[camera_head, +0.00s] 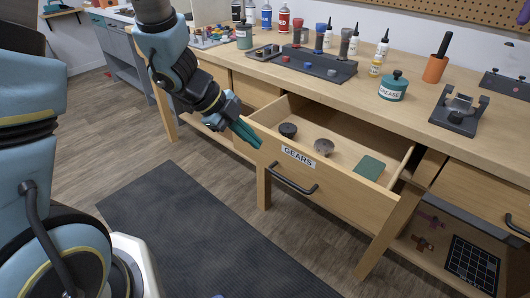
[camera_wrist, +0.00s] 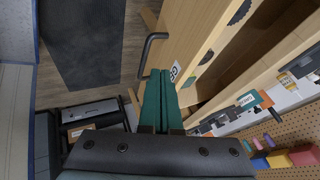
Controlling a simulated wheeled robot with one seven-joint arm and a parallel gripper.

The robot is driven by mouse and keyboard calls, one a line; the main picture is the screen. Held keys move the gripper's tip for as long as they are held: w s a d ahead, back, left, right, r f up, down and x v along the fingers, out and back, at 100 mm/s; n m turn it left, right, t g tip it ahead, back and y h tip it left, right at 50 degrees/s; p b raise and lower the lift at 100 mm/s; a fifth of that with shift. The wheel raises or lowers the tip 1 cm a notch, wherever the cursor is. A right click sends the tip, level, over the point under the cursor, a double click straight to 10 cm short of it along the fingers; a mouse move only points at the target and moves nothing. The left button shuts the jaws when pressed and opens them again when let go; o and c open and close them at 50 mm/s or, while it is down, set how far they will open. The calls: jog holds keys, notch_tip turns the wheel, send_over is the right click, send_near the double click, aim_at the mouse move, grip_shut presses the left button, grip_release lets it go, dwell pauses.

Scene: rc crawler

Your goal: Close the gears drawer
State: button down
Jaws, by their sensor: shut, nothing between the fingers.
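The gears drawer (camera_head: 330,192) is a wooden drawer pulled open from the bench, with a white "GEARS" label and a dark bar handle (camera_head: 293,181) on its front. Inside lie a dark round gear (camera_head: 288,130), a grey gear (camera_head: 324,146) and a flat green piece (camera_head: 370,167). My gripper (camera_head: 250,138), with green fingers, is shut and empty at the left end of the drawer front, near its top edge. In the wrist view my fingers (camera_wrist: 160,98) point at the drawer front beside the handle (camera_wrist: 148,52). I cannot tell whether they touch it.
The wooden bench top (camera_head: 330,85) holds a dark tray (camera_head: 300,66), bottles, a green grease pot (camera_head: 393,86) and an orange cup (camera_head: 435,68). A lower shelf at right holds a dark grid panel (camera_head: 472,264). A dark mat (camera_head: 210,235) covers clear floor before the drawer.

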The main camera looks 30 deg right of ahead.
jog(key=b, duration=0.2)
send_near(288, 170)
jog(key=x, duration=0.5)
jog(key=shift+a, duration=0.15)
